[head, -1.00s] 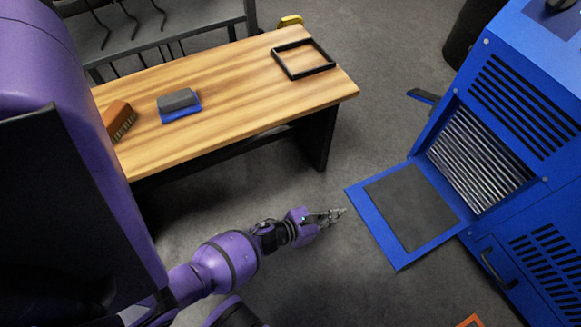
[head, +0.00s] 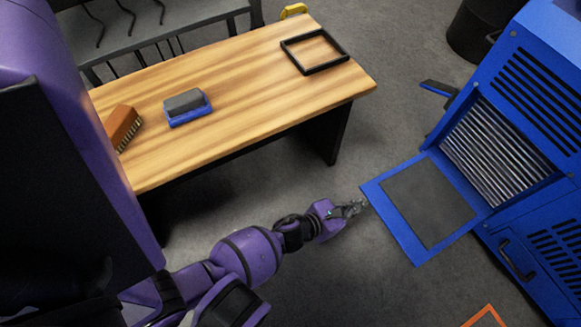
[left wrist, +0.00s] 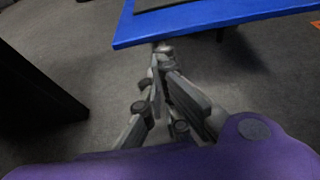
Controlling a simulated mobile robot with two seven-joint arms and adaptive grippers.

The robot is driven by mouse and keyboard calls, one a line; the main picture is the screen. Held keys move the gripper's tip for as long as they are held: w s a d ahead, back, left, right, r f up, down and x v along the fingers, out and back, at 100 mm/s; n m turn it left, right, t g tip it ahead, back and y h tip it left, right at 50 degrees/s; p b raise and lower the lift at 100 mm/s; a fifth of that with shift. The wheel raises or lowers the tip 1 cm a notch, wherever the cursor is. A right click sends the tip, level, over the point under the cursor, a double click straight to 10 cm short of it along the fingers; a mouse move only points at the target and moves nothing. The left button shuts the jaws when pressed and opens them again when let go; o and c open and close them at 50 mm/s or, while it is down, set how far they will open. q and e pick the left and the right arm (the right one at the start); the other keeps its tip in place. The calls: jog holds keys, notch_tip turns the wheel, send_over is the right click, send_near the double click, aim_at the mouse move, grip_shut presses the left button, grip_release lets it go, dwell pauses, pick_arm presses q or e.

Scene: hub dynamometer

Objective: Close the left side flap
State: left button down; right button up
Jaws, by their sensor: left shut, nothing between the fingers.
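The side flap (head: 398,237) is a blue panel with a dark grey pad. In the head view it hangs open, folded out from the blue machine (head: 520,120), below an opening with a finned metal core (head: 497,150). My left gripper (head: 362,204) is shut and empty, close to the flap's outer left edge. In the left wrist view the fingertips (left wrist: 162,48) lie at or just under the flap's blue edge (left wrist: 215,24); I cannot tell whether they touch. My right gripper is not in view.
A wooden bench (head: 240,95) stands at the left with an orange brush (head: 122,127), a grey and blue block (head: 187,107) and a black frame (head: 314,51). A dark bin (head: 480,30) stands behind the machine. The floor between bench and flap is clear.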

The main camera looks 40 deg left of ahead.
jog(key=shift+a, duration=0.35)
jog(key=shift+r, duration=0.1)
